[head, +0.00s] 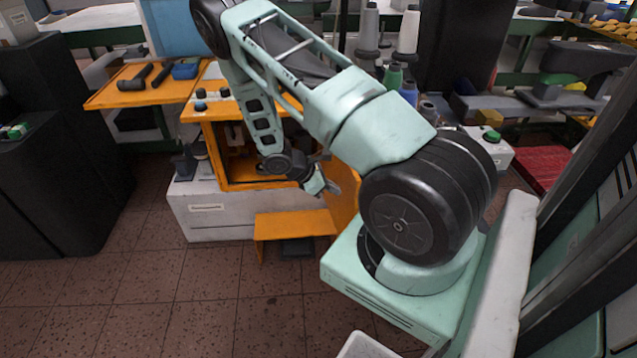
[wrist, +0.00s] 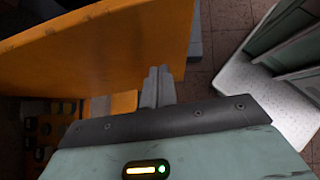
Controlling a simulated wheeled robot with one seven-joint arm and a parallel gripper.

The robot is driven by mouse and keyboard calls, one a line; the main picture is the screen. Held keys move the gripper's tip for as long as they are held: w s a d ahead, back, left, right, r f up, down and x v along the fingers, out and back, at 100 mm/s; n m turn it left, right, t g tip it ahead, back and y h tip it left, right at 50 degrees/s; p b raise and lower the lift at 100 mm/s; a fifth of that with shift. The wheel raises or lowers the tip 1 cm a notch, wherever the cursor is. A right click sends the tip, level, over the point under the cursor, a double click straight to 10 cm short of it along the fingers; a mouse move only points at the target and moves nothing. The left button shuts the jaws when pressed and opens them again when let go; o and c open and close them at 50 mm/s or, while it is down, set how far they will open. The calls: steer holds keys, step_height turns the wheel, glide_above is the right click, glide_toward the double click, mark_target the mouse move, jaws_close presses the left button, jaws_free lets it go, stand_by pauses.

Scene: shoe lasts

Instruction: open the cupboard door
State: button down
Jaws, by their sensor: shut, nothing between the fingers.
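The orange cupboard (head: 222,160) stands on a white base, and part of its dark inside shows at the front. An orange panel that looks like its door (head: 343,187) stands swung out at the right side, partly hidden by my arm. My gripper (head: 328,188) is beside this panel, on the cupboard side, with its fingers together and empty. In the wrist view, the shut fingers (wrist: 158,86) are close by the edge of a large orange panel, seemingly the door (wrist: 100,50). I cannot tell whether they touch it. The door's handle and hinges are not visible.
A low orange stand (head: 290,226) is on the floor in front of the cupboard. A white base (head: 210,212) is under the cupboard. A dark cabinet (head: 65,150) stands at the left. The tiled floor (head: 150,290) in front is clear.

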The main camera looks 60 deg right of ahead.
mark_target(352, 187)
steer(key=shift+s+d, duration=0.8)
steer(key=shift+d, duration=0.1)
steer(key=s+d+b, duration=0.1)
steer(key=s+d, duration=0.4)
steer(key=shift+d, duration=0.35)
steer(key=shift+w+a, duration=0.1)
steer(key=a, duration=0.1)
steer(key=w+a, duration=0.1)
steer(key=a, duration=0.1)
steer(key=w+a+r, duration=0.1)
steer(key=shift+w+a+r+p, duration=0.1)
steer(key=shift+w+a+p, duration=0.05)
steer(key=shift+a+p, duration=0.2)
steer(key=s+a+v, duration=0.1)
steer(key=v, duration=0.7)
steer(key=shift+s+r, duration=0.15)
steer(key=shift+s, duration=0.1)
